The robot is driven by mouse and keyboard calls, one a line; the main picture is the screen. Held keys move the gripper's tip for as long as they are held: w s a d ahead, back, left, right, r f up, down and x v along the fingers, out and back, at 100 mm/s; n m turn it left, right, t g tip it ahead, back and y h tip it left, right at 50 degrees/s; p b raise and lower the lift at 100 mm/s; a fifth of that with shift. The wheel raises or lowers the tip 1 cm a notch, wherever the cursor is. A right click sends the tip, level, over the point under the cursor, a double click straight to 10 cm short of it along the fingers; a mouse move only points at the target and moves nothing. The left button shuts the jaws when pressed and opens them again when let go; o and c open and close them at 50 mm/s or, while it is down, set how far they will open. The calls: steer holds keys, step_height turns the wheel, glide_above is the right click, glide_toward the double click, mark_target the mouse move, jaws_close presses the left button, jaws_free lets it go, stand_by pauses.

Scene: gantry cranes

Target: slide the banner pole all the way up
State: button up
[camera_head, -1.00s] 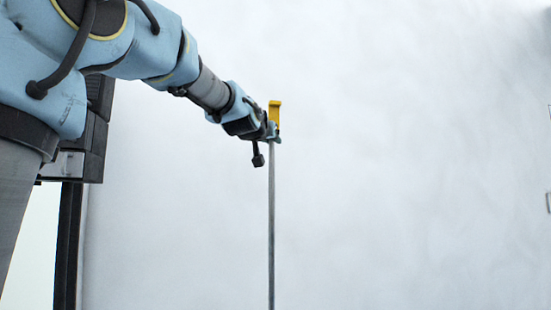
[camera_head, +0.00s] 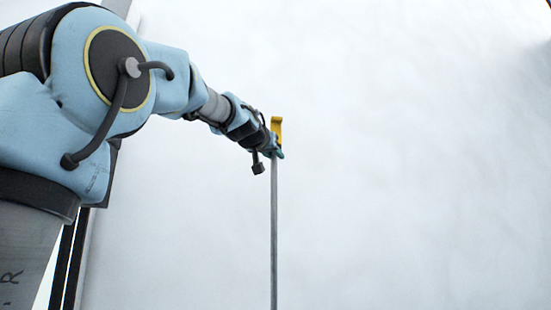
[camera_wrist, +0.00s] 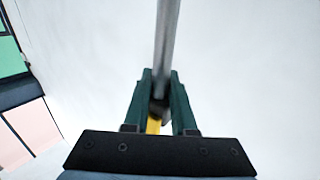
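The banner pole (camera_head: 274,230) is a thin grey upright rod with a yellow piece (camera_head: 277,130) at its top. It runs down out of the head view. My gripper (camera_head: 277,153) is at the pole just below the yellow piece. In the wrist view, my gripper's dark green fingers (camera_wrist: 160,85) stand on either side of the grey pole (camera_wrist: 166,40) and look closed on it. A bit of yellow (camera_wrist: 153,126) shows between them near the palm. The exact contact is partly hidden by the fingers.
A plain white wall (camera_head: 420,180) fills the background. Dark vertical strips (camera_head: 70,265) stand at the lower left behind my arm. The wrist view shows green (camera_wrist: 10,57) and pinkish (camera_wrist: 32,124) panels at its left edge. The space right of the pole is clear.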

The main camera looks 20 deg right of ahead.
steer(key=shift+o, duration=0.7)
steer(key=shift+s+a+r, duration=0.15)
steer(key=shift+a+r, duration=0.15)
steer(key=shift+r, duration=0.05)
steer(key=shift+o, duration=1.4)
steer(key=shift+d+f, duration=0.1)
steer(key=shift+f, duration=0.05)
steer(key=b+v, duration=0.4)
steer(key=v, duration=0.6)
steer(key=shift+s+a, duration=0.25)
steer(key=shift+s, duration=0.05)
